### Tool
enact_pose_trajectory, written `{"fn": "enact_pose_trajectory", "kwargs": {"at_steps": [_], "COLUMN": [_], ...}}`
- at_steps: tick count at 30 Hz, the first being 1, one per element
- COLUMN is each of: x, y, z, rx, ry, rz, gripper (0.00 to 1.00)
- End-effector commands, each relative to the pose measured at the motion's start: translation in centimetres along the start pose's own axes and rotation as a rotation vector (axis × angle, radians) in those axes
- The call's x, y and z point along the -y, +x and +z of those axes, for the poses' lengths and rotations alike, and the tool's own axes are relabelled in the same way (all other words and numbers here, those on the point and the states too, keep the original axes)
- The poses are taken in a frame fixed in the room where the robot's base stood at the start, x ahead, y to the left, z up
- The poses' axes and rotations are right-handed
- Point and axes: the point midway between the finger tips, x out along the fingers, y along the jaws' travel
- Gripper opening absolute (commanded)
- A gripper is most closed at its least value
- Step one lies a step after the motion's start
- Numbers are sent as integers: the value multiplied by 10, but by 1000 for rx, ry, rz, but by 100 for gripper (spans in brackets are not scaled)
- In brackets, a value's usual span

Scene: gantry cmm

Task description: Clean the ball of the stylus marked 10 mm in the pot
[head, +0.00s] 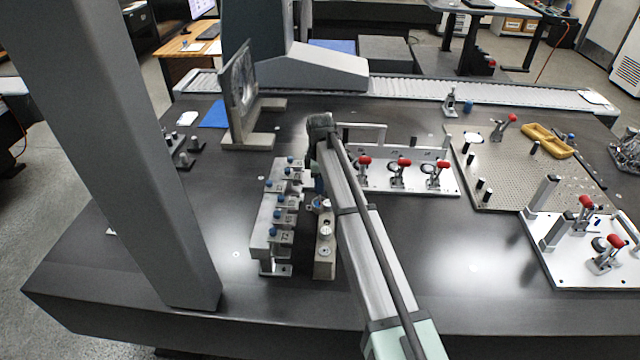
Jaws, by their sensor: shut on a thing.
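A light metal stylus rack (262,232) stands left of my arm, with several blue-topped styli in its slots. Its slot labels are too small to read surely, so I cannot pick out the 10 mm mark. My gripper (318,188) points down just right of the rack, mostly hidden behind my own arm. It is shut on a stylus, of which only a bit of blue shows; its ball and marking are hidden. A narrow beige block (325,262) with round fittings on top stands below and in front of the gripper. I cannot tell surely which fitting is the pot.
A white fixture plate (440,180) with red-knobbed clamps lies right of my arm. A perforated plate (500,190) and another clamp plate (570,270) lie farther right. An upright plate on a stand (240,95) is behind the rack. A grey column (130,150) rises at left. The front table is clear.

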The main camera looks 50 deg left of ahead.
Motion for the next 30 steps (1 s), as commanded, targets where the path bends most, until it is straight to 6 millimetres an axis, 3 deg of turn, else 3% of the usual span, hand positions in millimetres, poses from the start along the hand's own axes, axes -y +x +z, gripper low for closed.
{"fn": "enact_pose_trajectory", "kwargs": {"at_steps": [24, 30], "x": [0, 0], "y": [-52, -56], "z": [0, 0], "rx": [0, 0], "ry": [1, 1], "rz": [1, 0], "gripper": [6, 6]}}
